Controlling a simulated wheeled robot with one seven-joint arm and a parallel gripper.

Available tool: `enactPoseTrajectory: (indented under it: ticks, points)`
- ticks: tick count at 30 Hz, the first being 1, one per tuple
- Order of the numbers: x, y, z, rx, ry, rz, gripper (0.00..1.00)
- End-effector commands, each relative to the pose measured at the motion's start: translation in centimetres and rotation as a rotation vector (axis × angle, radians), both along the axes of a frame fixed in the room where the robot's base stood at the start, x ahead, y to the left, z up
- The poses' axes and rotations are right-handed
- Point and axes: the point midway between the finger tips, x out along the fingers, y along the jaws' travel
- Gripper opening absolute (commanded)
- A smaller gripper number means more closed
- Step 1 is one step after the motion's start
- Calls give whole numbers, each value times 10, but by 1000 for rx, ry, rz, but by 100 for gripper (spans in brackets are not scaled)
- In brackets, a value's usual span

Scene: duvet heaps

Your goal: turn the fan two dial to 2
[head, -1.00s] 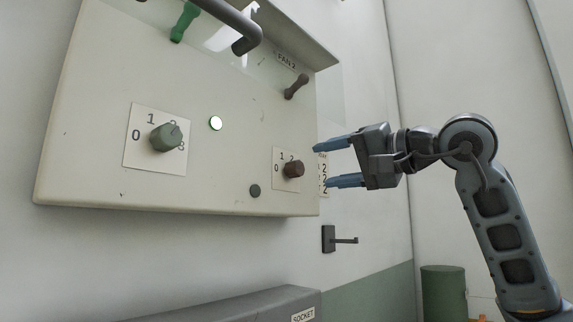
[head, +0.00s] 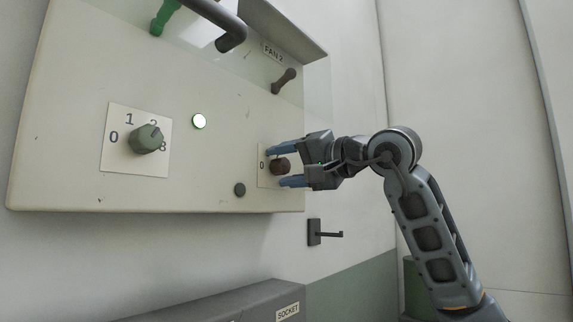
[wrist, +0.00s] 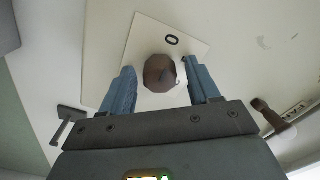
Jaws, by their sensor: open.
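The fan two dial is a small brown faceted knob (head: 280,166) on a white numbered plate at the right end of the panel, below the FAN 2 label (head: 274,54). In the wrist view the knob (wrist: 160,72) sits between my two blue fingers, with the plate's 0 mark (wrist: 172,41) beyond it. My gripper (head: 287,166) is open, one finger above and one below the knob in the head view; gaps show on both sides in the wrist view. The fingers hide the plate's other numbers, and I cannot read the dial's setting.
A green dial (head: 146,139) on a larger numbered plate is on the panel's left. A lit round lamp (head: 199,121) and a dark button (head: 239,189) lie between. A brown lever (head: 284,80) is above the gripper. A wall hook (head: 322,232) and grey SOCKET box (head: 250,300) are below.

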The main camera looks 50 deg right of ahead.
Motion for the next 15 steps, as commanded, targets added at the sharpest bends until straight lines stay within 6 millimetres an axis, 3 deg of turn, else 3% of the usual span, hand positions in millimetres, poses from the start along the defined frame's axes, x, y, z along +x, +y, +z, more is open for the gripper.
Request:
enactPoseTrajectory:
  ticks: [2, 15]
  points:
    - [0, 0, 0, 0, 0, 0, 56]
    - [0, 0, 0, 0, 0, 0, 14]
